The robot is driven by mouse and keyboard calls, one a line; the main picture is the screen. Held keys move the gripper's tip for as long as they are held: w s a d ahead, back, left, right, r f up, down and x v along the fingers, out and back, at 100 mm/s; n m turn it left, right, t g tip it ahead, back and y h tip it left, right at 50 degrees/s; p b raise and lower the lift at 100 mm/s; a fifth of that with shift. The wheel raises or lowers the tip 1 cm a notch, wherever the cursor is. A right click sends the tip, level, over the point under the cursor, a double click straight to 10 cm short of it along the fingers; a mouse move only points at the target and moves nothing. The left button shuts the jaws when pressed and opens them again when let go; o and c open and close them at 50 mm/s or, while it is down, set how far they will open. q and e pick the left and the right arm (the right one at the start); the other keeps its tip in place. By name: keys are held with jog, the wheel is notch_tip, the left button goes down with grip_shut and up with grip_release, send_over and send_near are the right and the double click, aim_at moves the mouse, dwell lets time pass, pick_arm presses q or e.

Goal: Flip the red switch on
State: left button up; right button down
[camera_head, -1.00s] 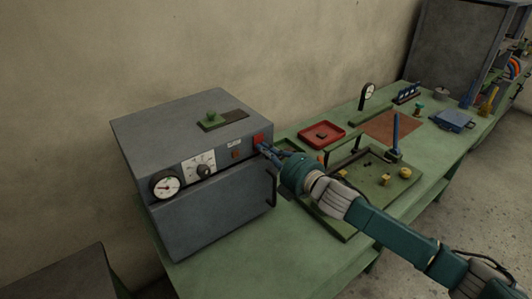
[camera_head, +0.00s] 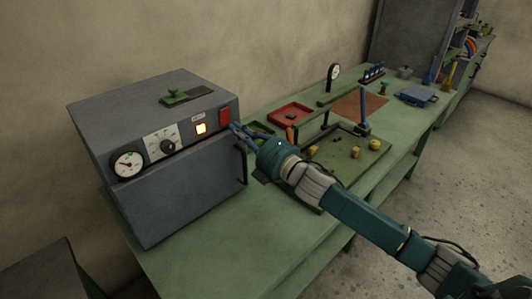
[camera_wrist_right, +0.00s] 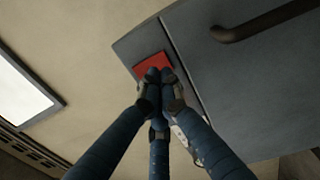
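The red switch (camera_head: 224,117) is on the front panel of a grey box-shaped oven (camera_head: 180,190), at the panel's right end. Left of it a square lamp (camera_head: 201,129) glows bright yellow-white. My right gripper (camera_head: 235,127) is at the switch's right edge, its blue fingers pointing at the panel. In the right wrist view the fingertips (camera_wrist_right: 159,76) are together with nothing between them, and overlap the lower part of the red switch (camera_wrist_right: 150,64). I cannot tell whether they touch it. My left gripper is not in view.
The panel also has a round gauge (camera_head: 128,163) and a dial knob (camera_head: 168,147). A dark door handle (camera_head: 244,163) stands out below my right gripper. The green bench (camera_head: 210,245) holds a red tray (camera_head: 290,114) and a fixture board to the right.

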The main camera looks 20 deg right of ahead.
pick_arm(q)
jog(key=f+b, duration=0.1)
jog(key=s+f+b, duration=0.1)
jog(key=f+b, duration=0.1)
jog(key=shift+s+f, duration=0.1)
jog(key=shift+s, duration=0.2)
pick_arm(e)
jog(key=v, duration=1.1)
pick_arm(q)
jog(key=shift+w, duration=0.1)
pick_arm(e)
jog(key=shift+w+f, duration=0.1)
